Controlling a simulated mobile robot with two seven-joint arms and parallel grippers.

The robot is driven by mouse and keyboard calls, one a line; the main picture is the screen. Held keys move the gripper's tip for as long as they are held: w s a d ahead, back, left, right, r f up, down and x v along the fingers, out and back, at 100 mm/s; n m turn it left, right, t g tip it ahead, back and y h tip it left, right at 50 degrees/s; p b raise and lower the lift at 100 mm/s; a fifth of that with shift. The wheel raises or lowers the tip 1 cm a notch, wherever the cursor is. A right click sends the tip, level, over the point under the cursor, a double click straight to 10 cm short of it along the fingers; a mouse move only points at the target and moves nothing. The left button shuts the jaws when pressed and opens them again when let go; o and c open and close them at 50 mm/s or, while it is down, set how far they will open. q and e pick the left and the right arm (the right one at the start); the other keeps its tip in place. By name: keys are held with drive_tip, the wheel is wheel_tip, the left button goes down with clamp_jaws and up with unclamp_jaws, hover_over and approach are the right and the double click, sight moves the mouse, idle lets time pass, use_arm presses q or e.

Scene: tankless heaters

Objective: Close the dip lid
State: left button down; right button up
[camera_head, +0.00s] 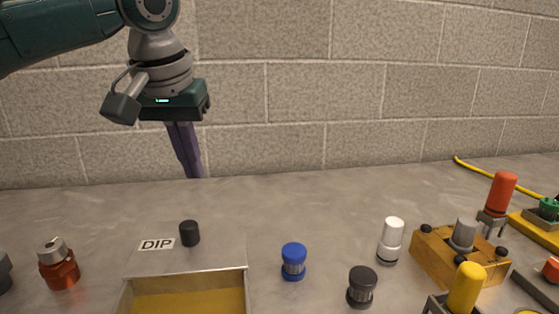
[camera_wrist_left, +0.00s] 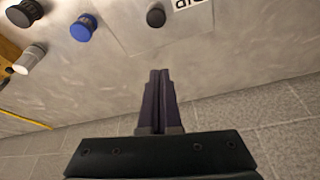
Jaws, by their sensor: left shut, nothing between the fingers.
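The dip lid (camera_head: 215,259) is a flat grey plate with a "DIP" label and a black knob (camera_head: 190,233). It lies at the back of an open-topped box (camera_head: 190,301) with a yellowish inside, which shows uncovered at the bottom of the head view. The lid also shows in the left wrist view (camera_wrist_left: 135,30), with its label cut off at the top edge. My left gripper (camera_head: 194,176) is shut and empty, pointing down above and behind the lid, near the wall. Its fingers are together in the left wrist view (camera_wrist_left: 159,75). My right gripper is not seen.
A blue knob (camera_head: 293,261), a black knob (camera_head: 362,287) and a white knob (camera_head: 391,240) stand right of the lid. A red-brown fitting (camera_head: 59,265) stands left. Wooden block and coloured valves crowd the right. A brick wall (camera_head: 300,90) stands behind.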

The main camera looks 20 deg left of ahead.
sight(200, 228)
use_arm(q)
drive_tip(key=b+x, duration=0.1)
drive_tip(key=x, duration=0.6)
drive_tip(key=shift+f, duration=0.3)
drive_tip(key=shift+s+d+r+p, duration=0.15)
drive_tip(key=shift+s+r+p, duration=0.15)
drive_tip(key=shift+s+p, duration=0.1)
drive_tip(key=shift+s+d+f+p, duration=0.1)
drive_tip(key=shift+s+d+p, duration=0.15)
drive_tip(key=shift+s, duration=0.5)
drive_tip(key=shift+s+d+p, duration=0.2)
drive_tip(key=shift+s, duration=0.6)
drive_tip(key=s+d+p, duration=0.1)
drive_tip(key=p, duration=0.2)
drive_tip(key=s+d+p, duration=0.1)
drive_tip(key=s+p, duration=0.1)
drive_tip(key=p, duration=0.1)
drive_tip(key=s+d+r+p, duration=0.1)
drive_tip(key=p, duration=0.1)
drive_tip(key=shift+s+p, duration=0.4)
drive_tip(key=s+d+p, duration=0.2)
drive_tip(key=s+p, duration=0.1)
drive_tip(key=s+d+f+p, duration=0.1)
drive_tip(key=s+p, duration=0.1)
drive_tip(key=shift+s+d, duration=0.15)
